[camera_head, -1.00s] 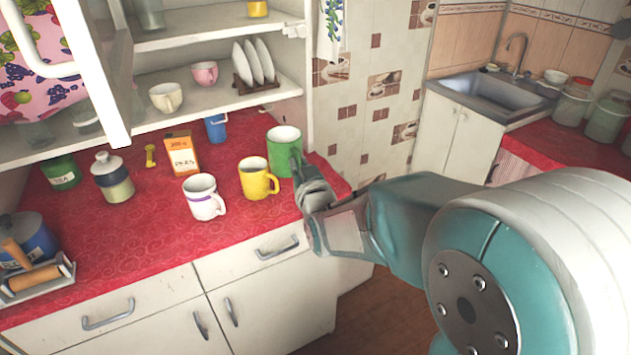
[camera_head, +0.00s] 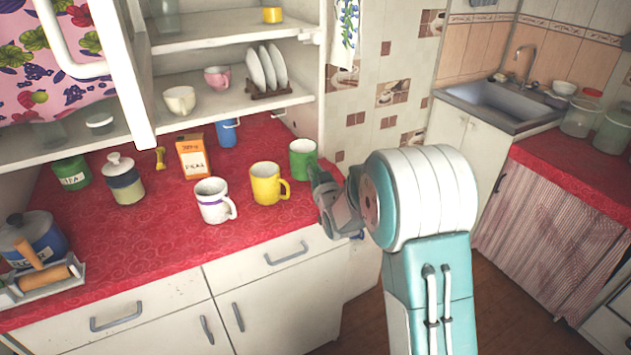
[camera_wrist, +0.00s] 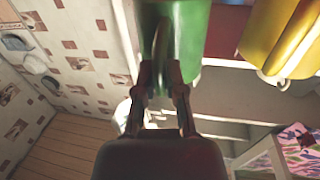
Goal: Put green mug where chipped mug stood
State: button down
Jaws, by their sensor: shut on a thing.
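The green mug (camera_head: 302,158) is upright at the back right of the red counter, near the cupboard's side wall. My gripper (camera_head: 316,174) reaches it from the right. In the wrist view, my gripper (camera_wrist: 163,75) is shut on the handle of the green mug (camera_wrist: 185,50). I cannot tell whether its base touches the counter. A yellow mug (camera_head: 265,184) stands to its left, and also shows in the wrist view (camera_wrist: 285,40). No chip is clear on any mug.
An orange box (camera_head: 191,158), a blue cup (camera_head: 227,133), a lidded jar (camera_head: 124,182) and a green tin (camera_head: 71,173) stand on the counter (camera_head: 150,245). Shelves above hold a cream cup (camera_head: 180,100), a pink cup (camera_head: 217,78) and plates (camera_head: 265,70). The front middle is clear.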

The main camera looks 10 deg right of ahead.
jog(key=f, duration=0.1)
jog(key=d+f, duration=0.1)
jog(key=f, duration=0.1)
jog(key=shift+w+f, duration=0.15)
jog(key=shift+f, duration=0.05)
jog(key=c, duration=0.7)
grip_release()
jog(key=shift+a, duration=0.2)
